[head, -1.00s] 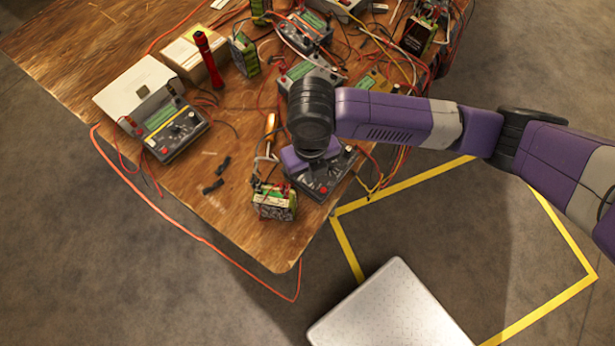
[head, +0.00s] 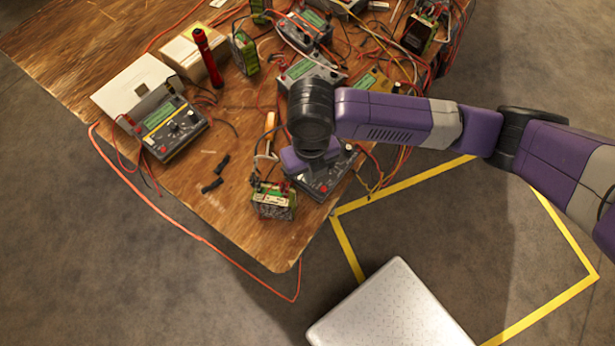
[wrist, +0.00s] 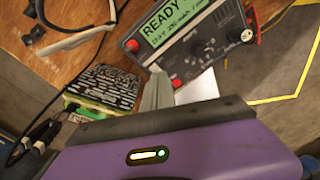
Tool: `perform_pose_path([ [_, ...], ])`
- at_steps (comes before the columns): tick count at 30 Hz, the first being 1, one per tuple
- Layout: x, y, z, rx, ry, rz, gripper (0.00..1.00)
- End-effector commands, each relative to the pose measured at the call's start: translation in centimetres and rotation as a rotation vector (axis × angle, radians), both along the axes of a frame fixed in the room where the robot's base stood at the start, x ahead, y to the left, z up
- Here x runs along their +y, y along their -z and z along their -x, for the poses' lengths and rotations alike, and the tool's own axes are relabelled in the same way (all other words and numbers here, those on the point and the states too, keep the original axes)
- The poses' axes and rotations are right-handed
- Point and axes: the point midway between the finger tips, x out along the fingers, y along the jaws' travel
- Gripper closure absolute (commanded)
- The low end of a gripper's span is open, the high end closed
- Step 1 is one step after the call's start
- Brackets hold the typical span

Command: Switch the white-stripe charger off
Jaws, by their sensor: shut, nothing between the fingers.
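A dark charger (head: 325,182) sits near the table's front right corner, partly hidden under my arm in the head view. In the wrist view the charger (wrist: 190,38) has a lit green screen reading READY, a knob and small buttons. My gripper (wrist: 157,92) is shut and empty, pointing down at the front edge of this charger. I cannot tell whether the fingertips touch it. In the head view the fingertips are hidden behind my wrist.
A battery pack (head: 273,200) stands just left of the charger. A yellow-striped charger (head: 172,125) is at the left. Another charger (head: 310,75) lies behind my wrist, among tangled wires. A metal plate (head: 395,310) and yellow tape (head: 410,186) are on the floor beyond the table edge.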

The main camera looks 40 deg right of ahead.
Motion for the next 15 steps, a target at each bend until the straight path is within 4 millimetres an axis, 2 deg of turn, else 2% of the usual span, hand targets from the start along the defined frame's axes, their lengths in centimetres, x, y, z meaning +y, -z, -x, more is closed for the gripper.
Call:
perform_pose_path([
  [15, -0.01, 0.77, 0.00, 0.000, 0.000, 0.000, 1.00],
])
